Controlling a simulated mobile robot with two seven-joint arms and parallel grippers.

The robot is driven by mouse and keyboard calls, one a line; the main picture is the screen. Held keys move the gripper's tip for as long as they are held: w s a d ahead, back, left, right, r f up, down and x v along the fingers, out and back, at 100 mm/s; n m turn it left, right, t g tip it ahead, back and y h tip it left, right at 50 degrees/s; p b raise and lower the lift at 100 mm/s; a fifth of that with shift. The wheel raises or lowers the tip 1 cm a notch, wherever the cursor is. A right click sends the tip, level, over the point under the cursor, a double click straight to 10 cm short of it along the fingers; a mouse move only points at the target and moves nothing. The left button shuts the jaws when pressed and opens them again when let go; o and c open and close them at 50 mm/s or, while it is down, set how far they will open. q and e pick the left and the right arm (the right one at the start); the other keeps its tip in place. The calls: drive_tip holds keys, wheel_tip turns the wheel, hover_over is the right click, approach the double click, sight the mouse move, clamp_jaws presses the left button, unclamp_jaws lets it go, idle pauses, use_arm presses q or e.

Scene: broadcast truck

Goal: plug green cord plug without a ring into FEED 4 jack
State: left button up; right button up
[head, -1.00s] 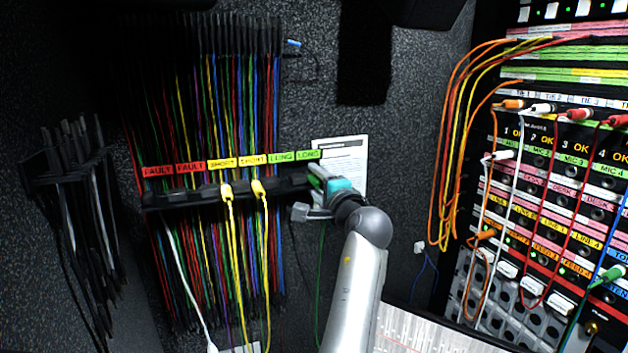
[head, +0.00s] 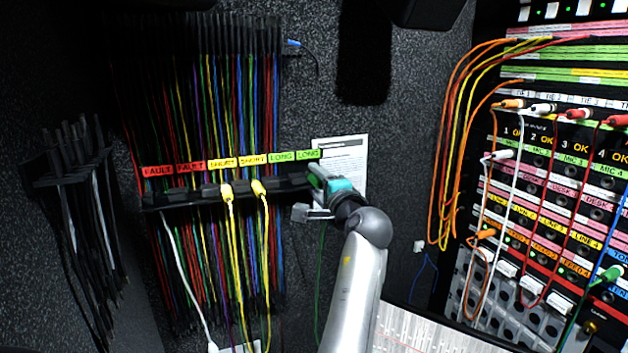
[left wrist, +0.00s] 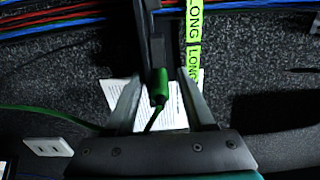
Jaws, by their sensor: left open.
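A green plug (left wrist: 160,80) hangs by the black cord rack in the left wrist view, with its green cord (left wrist: 153,122) running down from it. No ring shows on it. My left gripper (left wrist: 160,92) is open, its two fingers on either side of the plug with gaps visible. In the head view my left gripper (head: 309,196) is at the right end of the rack, under the green LONG labels, and largely hides the plug. The green cord (head: 319,270) hangs below. The orange FEED 4 label (head: 575,269) is on the jack panel at right; its jack is hard to make out. My right gripper is not in view.
The rack (head: 170,197) holds many coloured cords, with two yellow plugs (head: 227,192) left of my gripper. Another green plug (head: 610,274) is at the panel's right edge. Red, white and orange cords loop before the panel. A paper sheet (head: 352,160) is on the wall behind.

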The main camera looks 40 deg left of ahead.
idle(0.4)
use_arm(q)
drive_tip(key=shift+r, duration=0.15)
clamp_jaws()
drive_tip(key=shift+r, duration=0.1)
drive_tip(key=shift+r, duration=0.2)
idle(0.8)
drive_tip(key=shift+c, duration=0.6)
unclamp_jaws()
drive_tip(key=o, duration=0.9)
drive_tip(key=shift+f, duration=0.4)
drive_tip(key=shift+c, duration=0.2)
